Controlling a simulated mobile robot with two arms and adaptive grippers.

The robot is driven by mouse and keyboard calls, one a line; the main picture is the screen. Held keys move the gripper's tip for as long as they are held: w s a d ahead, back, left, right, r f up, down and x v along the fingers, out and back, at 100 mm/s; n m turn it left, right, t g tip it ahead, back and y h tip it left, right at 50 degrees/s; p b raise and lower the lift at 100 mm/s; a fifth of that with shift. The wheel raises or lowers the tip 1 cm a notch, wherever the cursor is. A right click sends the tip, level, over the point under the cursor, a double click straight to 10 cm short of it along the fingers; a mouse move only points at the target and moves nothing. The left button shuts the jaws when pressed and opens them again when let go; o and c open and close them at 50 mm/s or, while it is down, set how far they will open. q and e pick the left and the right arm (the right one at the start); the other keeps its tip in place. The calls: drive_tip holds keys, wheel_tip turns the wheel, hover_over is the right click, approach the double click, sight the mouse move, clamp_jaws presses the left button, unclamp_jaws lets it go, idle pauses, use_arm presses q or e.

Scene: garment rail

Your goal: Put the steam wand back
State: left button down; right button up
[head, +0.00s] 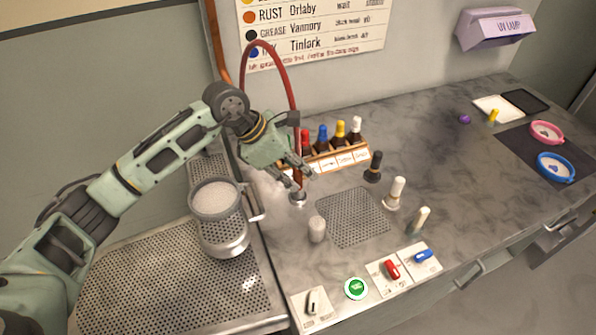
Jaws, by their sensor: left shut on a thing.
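My left gripper (297,177) is shut on the steam wand (298,172) near the back left of the grey counter. The wand looks roughly upright, its upper part partly hidden by the gripper. A red hose (278,50) arches down to it from the copper pipe at the wall. The wand's lower end is at or just above a small round metal fitting (298,199) on the counter; I cannot tell whether it is seated. Pale haze shows left of the fitting. My right gripper is not in view.
A wooden rack (345,160) of coloured bottles is behind. A square grate (353,217), several brushes and bottles, and switches (392,269) lie to the right and front. The counter's right middle is clear.

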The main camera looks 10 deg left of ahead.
use_arm(q)
drive_tip(key=shift+r, duration=0.1)
drive_tip(key=c, duration=1.5)
unclamp_jaws()
drive_tip(key=shift+c, duration=0.2)
drive_tip(key=o, duration=0.3)
drive_tip(key=shift+o, duration=0.2)
drive_tip(key=shift+r+p, duration=1.85)
drive_tip(key=shift+r, duration=1.9)
